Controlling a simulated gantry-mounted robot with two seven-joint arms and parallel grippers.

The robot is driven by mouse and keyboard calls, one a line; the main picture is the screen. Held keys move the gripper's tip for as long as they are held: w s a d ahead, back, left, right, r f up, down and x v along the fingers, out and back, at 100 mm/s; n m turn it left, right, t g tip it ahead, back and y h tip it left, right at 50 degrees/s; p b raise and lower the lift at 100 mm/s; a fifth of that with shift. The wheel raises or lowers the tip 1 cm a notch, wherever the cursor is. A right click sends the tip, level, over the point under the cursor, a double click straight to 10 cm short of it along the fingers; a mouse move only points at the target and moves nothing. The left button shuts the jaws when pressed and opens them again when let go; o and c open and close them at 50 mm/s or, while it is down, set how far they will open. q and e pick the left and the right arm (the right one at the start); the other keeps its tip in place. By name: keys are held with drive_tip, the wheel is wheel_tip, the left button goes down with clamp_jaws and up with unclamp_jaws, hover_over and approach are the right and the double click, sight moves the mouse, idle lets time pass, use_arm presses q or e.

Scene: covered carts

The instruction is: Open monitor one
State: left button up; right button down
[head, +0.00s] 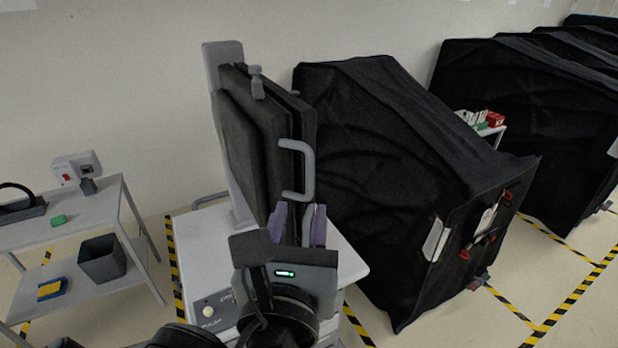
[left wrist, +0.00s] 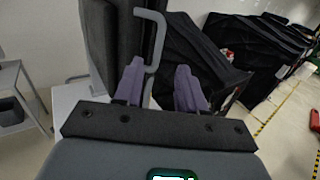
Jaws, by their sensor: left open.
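Monitor one appears to be the dark, folded double-panel screen (head: 252,140) on a grey upright post (head: 226,80) above a white cart. A grey U-shaped handle (head: 309,165) sticks out from the panel's right edge; it also shows in the left wrist view (left wrist: 158,42). My left gripper (head: 298,226) has its purple fingers apart and pointing up, just below the handle. In the left wrist view my left gripper (left wrist: 160,86) has the handle's lower part between its fingers in the picture, nearer the left finger. I cannot tell whether they touch. My right gripper is not in view.
The white cart top (head: 345,262) lies under the screen. A black covered cart (head: 370,150) stands close on the right, with more covered carts behind. A grey shelf table (head: 85,215) with a dark bin (head: 102,262) stands at left. Yellow-black tape marks the floor.

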sight(309, 172)
use_arm(q)
drive_tip(key=w, duration=0.6)
drive_tip(key=w+d, duration=0.1)
drive_tip(key=w, duration=0.2)
drive_tip(key=shift+w, duration=0.4)
clamp_jaws()
